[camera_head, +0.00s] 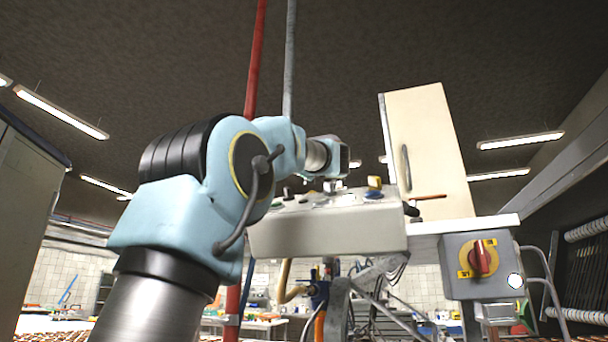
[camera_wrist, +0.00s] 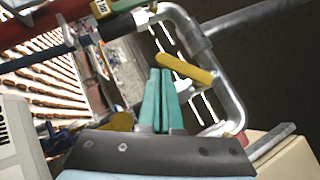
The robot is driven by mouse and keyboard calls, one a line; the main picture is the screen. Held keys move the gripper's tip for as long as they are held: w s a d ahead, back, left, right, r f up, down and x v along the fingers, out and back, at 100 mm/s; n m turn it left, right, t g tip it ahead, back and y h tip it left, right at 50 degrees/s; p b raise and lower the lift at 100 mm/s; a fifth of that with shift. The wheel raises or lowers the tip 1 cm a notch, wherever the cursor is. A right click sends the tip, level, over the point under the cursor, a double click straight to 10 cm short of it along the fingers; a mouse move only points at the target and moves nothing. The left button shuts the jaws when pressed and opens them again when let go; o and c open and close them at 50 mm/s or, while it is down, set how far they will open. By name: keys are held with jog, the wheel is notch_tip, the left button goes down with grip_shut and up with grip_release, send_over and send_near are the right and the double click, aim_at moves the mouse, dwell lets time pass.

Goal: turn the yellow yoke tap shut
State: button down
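A yellow bar-shaped handle (camera_wrist: 185,69), which looks like the yoke tap, lies slantwise across the bent grey pipe in the wrist view. My gripper (camera_wrist: 161,72) has two teal fingers side by side with almost no gap, so it looks shut, with nothing visible between them. Its fingertips are just below the left end of the yellow handle; I cannot tell whether they touch it. In the head view my wrist hangs above the grey control box and the fingers are hidden. I cannot make out the tap there.
A bent grey pipe (camera_wrist: 232,100) runs around the handle.

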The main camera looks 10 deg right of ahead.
jog(key=a+m+b, duration=0.1)
jog(key=w+a+r+m+t+h+b, duration=0.1)
jog(key=b, duration=0.1)
jog(key=a+r+m+t+h+b, duration=0.1)
jog(key=shift+w+m+b, duration=0.3)
jog(key=shift+m+b, duration=0.1)
jog(key=shift+r, duration=0.15)
dwell(0.3)
dwell(0.3)
jog(key=b+v, duration=0.6)
jog(key=v, duration=0.4)
jog(key=shift+f+b, duration=0.2)
jog(key=shift+b, duration=0.2)
jog(key=shift+s+f, duration=0.1)
jog(key=shift+s, duration=0.25)
